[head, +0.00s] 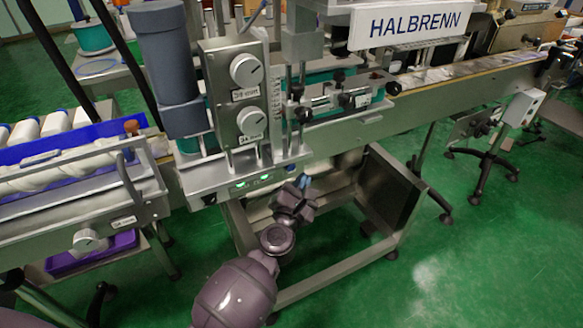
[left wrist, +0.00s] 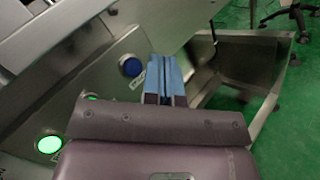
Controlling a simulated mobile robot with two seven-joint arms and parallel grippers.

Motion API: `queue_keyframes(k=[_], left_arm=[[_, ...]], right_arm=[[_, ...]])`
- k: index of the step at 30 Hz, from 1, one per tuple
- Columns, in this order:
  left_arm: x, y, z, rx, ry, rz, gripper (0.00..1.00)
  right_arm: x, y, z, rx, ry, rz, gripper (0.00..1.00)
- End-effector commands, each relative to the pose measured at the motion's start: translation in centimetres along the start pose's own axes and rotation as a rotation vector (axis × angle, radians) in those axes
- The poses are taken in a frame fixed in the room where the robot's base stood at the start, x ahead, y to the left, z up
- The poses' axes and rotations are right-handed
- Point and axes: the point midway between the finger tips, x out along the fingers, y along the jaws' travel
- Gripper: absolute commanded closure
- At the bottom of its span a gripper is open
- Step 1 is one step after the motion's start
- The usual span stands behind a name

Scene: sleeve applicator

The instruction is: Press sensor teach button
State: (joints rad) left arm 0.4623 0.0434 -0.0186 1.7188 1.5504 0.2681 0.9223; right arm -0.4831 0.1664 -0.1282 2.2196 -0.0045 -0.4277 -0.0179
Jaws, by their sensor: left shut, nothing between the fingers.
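In the left wrist view a round blue button (left wrist: 131,66) sits on the metal side panel, with a small label beside it. I take it to be the sensor teach button. My left gripper's blue fingers (left wrist: 167,74) are shut and empty, just right of the button in that view. A gap shows between them in the picture, but depth is hard to judge. In the head view my left gripper (head: 303,182) is at the front of the machine, below the plate with green lights. The button is not clearly visible there. My right gripper is not in view.
Two green-lit round indicators (left wrist: 49,145) are on the same panel. The machine's two grey dials (head: 247,70) stand above. A conveyor with white bottles (head: 60,122) is at the left.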

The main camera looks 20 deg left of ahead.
Motion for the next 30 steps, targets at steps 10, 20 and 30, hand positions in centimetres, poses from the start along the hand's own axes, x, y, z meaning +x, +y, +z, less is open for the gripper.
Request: queue_keyframes(k=[10, 20, 30], left_arm=[[-1.9, -1.4, 1.4, 0.000, 0.000, 0.000, 1.00], [-2.2, -1.6, 1.6, 0.001, 0.000, 0.001, 1.00], [-2.2, -1.6, 1.6, 0.001, 0.000, 0.001, 1.00]], right_arm=[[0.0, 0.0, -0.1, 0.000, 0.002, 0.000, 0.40], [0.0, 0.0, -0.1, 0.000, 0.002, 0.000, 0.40], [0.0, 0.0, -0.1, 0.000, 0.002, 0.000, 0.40]])
